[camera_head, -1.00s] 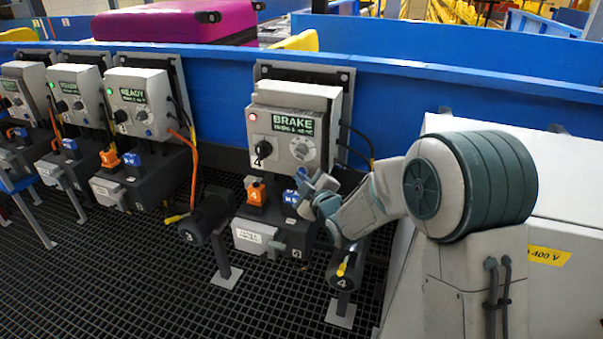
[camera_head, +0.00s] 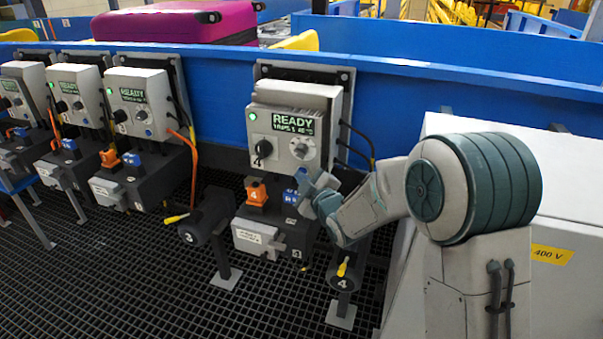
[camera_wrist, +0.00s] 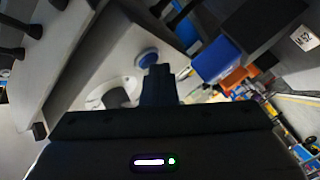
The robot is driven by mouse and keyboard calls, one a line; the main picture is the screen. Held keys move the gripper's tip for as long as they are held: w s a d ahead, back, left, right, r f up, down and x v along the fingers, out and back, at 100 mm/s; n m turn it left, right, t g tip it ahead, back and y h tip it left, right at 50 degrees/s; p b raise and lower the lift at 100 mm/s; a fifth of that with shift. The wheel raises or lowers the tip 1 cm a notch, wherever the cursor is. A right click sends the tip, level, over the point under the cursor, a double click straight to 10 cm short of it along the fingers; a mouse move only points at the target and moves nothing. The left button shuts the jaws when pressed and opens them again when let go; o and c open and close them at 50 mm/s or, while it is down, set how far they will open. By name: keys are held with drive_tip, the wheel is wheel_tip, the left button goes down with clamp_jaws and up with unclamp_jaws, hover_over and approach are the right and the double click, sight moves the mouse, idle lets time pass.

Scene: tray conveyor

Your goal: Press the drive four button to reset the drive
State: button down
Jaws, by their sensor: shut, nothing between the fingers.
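The drive four control box (camera_head: 292,112) stands right of centre in the head view. Its display (camera_head: 293,121) reads READY in green, and a green lamp (camera_head: 252,116) is lit. The blue round button (camera_wrist: 147,58) shows in the wrist view on the pale panel, near a white round dial (camera_wrist: 108,96). My gripper (camera_head: 308,182) is at the lower right of the box in the head view. In the wrist view my gripper (camera_wrist: 158,72) is shut and empty, its tip right beside the button. I cannot tell if they touch.
An orange connector (camera_head: 257,190) and a blue connector (camera_head: 291,197) sit below the box. Another drive station (camera_head: 142,100) reading READY stands to the left. A cylinder marked 4 (camera_head: 342,282) stands below my arm. A white cabinet (camera_head: 560,180) stands at right.

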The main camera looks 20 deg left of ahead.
drive_tip(key=shift+s+b, duration=0.4)
drive_tip(key=shift+s, duration=0.25)
drive_tip(key=shift+s+a+b, duration=0.2)
drive_tip(key=shift+s+b, duration=1.25)
drive_tip(key=shift+s, duration=1.1)
